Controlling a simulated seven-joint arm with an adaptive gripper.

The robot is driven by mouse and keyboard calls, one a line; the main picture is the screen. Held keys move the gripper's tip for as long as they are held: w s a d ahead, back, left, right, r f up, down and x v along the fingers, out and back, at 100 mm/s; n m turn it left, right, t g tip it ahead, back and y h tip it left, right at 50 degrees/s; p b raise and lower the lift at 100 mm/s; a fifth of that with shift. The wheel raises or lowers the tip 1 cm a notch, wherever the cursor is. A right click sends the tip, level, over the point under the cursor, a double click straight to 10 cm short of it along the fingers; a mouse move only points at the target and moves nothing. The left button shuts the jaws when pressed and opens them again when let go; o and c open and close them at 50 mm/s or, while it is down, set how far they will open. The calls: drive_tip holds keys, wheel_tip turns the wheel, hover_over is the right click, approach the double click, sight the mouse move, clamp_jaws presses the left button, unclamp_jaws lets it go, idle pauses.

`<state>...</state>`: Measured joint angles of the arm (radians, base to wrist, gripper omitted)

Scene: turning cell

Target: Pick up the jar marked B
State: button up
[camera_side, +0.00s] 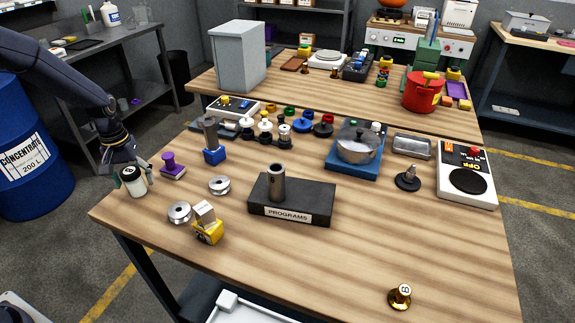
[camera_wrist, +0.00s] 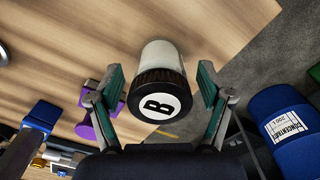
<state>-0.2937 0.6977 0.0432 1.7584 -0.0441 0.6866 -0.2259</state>
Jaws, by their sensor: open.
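The jar marked B (camera_wrist: 160,98) is a pale cylinder with a dark ridged lid and a white disc bearing a black B. In the side view the jar (camera_side: 134,182) stands upright near the table's left edge. My gripper (camera_wrist: 162,88) is open, with one green-padded finger on each side of the jar's lid and a visible gap on both sides. In the side view my gripper (camera_side: 132,172) is at the jar's top, where it partly hides the lid. The marking does not show clearly there.
A purple knobbed piece (camera_side: 173,166) stands close to the jar's right. A brass piece marked B (camera_side: 400,296) stands at the front right. A blue drum (camera_side: 30,160) is left of the table.

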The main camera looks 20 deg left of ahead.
drive_tip(key=c, duration=1.3)
